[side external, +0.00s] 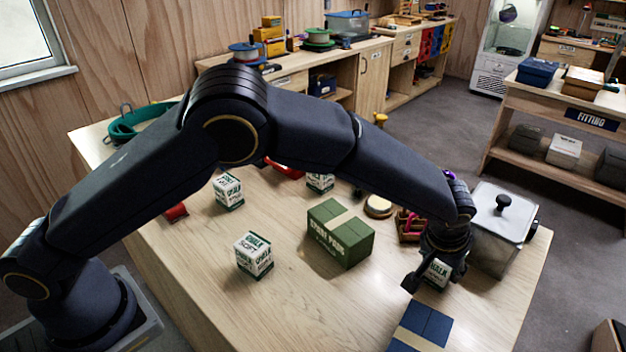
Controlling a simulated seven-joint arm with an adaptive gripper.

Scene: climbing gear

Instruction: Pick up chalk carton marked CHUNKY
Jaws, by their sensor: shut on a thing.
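My gripper (434,277) is at the right end of the table, shut on a small white and green chalk carton (438,271). The word CHALK shows on the carton's face; its lower word is too small and partly covered to read. I cannot tell if the carton touches the table. Three similar chalk cartons stand on the table: one at the front (253,256) whose lower word seems to read SOFT, one at the left (228,191), and one behind my arm (320,183), partly hidden. I cannot read CHUNKY on any of them.
A green box (340,236) with a tan band stands mid-table. A blue box (424,325) lies close in front of my gripper. A lidded clear bin (495,243) stands just right of it. A wooden crate (408,228) sits behind. The front left tabletop is clear.

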